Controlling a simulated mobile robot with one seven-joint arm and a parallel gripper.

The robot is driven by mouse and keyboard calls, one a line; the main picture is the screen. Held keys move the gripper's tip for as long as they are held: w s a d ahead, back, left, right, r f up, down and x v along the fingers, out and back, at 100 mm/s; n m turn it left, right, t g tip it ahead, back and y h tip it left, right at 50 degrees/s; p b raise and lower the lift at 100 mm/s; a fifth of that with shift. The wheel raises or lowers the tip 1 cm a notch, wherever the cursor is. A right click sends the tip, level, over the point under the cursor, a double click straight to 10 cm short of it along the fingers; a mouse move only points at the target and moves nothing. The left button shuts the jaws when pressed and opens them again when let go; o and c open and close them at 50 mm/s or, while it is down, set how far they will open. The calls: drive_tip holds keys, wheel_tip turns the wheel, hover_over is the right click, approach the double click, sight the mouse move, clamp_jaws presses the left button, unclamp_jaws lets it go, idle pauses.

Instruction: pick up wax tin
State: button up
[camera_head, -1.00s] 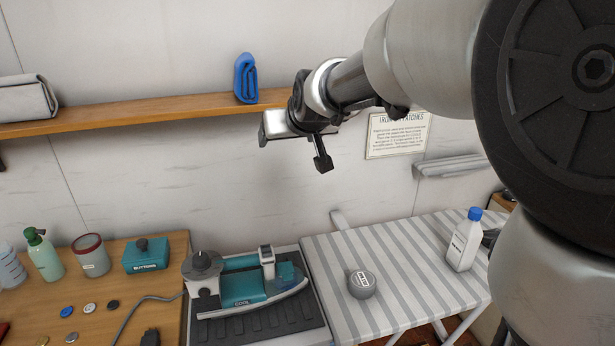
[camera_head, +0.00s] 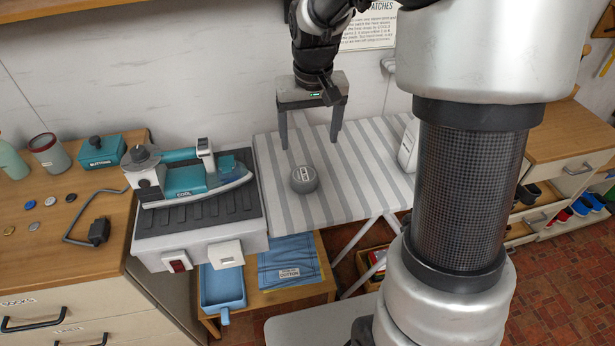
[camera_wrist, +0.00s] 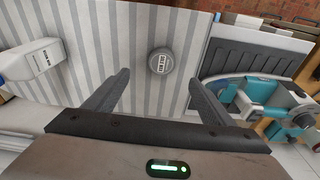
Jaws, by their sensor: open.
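The wax tin (camera_head: 304,179) is a small round grey tin with a pale label on its lid. It lies flat on the striped ironing board, near the board's left edge in the head view. My gripper (camera_head: 310,146) is open and empty, fingers pointing down, above and behind the tin. In the wrist view the tin (camera_wrist: 161,62) lies beyond my gripper's fingertips (camera_wrist: 160,84), roughly centred between them and not touched.
The striped board (camera_head: 350,196) is clear around the tin. A teal iron (camera_head: 190,180) on its stand (camera_head: 215,207) is close at the left. A white bottle (camera_head: 408,145) stands to the right, partly hidden by my arm; it also shows in the wrist view (camera_wrist: 35,62).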

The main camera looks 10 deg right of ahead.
approach(304, 174)
drive_tip(key=f, duration=0.5)
drive_tip(key=shift+s+d+b, duration=0.2)
drive_tip(key=shift+b, duration=0.1)
drive_tip(key=shift+w+a+f, duration=0.1)
drive_tip(key=shift+w+f, duration=0.2)
drive_tip(key=shift+f, duration=0.55)
drive_tip(key=shift+w+a+f, duration=0.1)
drive_tip(key=shift+w+f, duration=0.2)
drive_tip(key=shift+f, duration=0.55)
drive_tip(key=shift+w+f, duration=0.3)
drive_tip(key=shift+f, duration=0.55)
drive_tip(key=c, duration=1.2)
